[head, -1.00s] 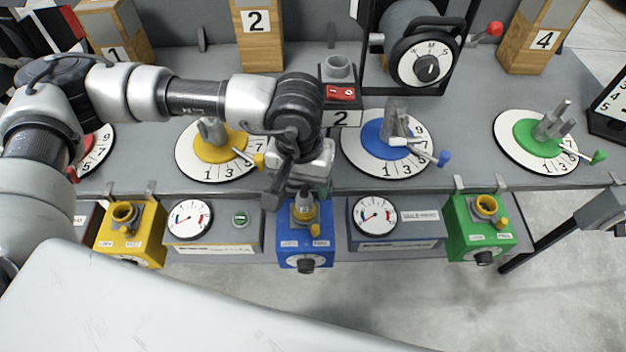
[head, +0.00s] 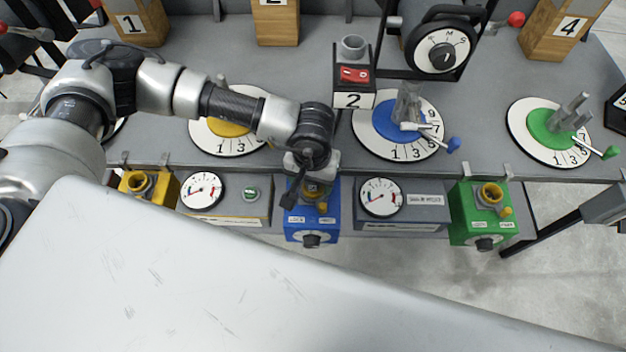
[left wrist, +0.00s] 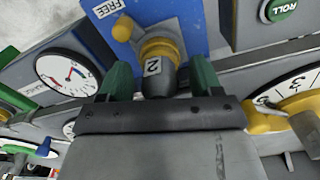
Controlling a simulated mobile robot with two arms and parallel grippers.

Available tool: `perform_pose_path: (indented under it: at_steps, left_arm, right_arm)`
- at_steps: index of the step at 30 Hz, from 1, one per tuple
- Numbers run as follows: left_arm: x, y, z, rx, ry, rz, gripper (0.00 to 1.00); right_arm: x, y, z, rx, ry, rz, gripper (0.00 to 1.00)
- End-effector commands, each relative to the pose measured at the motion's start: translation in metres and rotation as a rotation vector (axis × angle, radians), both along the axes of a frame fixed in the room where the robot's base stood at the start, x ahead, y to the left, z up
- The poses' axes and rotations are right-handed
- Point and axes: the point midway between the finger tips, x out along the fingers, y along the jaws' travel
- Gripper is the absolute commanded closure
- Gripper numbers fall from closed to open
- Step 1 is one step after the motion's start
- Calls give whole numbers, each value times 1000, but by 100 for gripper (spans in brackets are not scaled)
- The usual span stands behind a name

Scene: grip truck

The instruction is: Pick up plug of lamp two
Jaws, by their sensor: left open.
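The plug (left wrist: 153,70) is a dark grey piece marked 2. It sits in the yellow socket of the blue box (left wrist: 200,30), which hangs at the bench's front edge in the head view (head: 312,226). My left gripper (left wrist: 160,78) is open, with its green fingers on either side of the plug. I cannot tell whether they touch it. In the head view my left gripper (head: 311,180) is above the blue box and hides most of the plug. My right gripper is not in view.
A switch box (head: 353,75) marked 2, with a red switch and a grey socket on top, stands behind my gripper. Gauge boxes (head: 398,205) flank the blue box. A green box (head: 484,222) is further right. Numbered dials (head: 360,140) lie on the bench.

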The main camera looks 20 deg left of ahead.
Motion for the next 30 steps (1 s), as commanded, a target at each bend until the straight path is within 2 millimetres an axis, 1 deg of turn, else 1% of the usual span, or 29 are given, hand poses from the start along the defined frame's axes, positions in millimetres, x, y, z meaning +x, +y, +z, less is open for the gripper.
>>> perform_pose_path:
  at_steps: [3, 8, 15, 17, 18, 26, 30]
  left_arm:
    - [0, 0, -4, -1, 0, -1, 35]
    - [0, 0, -4, -1, -1, -1, 35]
    - [0, 0, -4, -1, -1, 0, 72]
    - [0, 0, -4, -1, -1, 0, 81]
    - [0, 0, -4, -1, -1, 0, 84]
    - [0, 0, -2, -1, -2, 0, 84]
    - [1, 0, 6, -3, -3, 1, 84]
  right_arm:
    - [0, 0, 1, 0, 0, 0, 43]
    - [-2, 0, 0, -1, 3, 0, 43]
    - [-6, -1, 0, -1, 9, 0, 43]
    - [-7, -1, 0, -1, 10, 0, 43]
    - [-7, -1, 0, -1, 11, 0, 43]
    - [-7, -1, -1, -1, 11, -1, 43]
    - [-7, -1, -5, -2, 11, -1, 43]
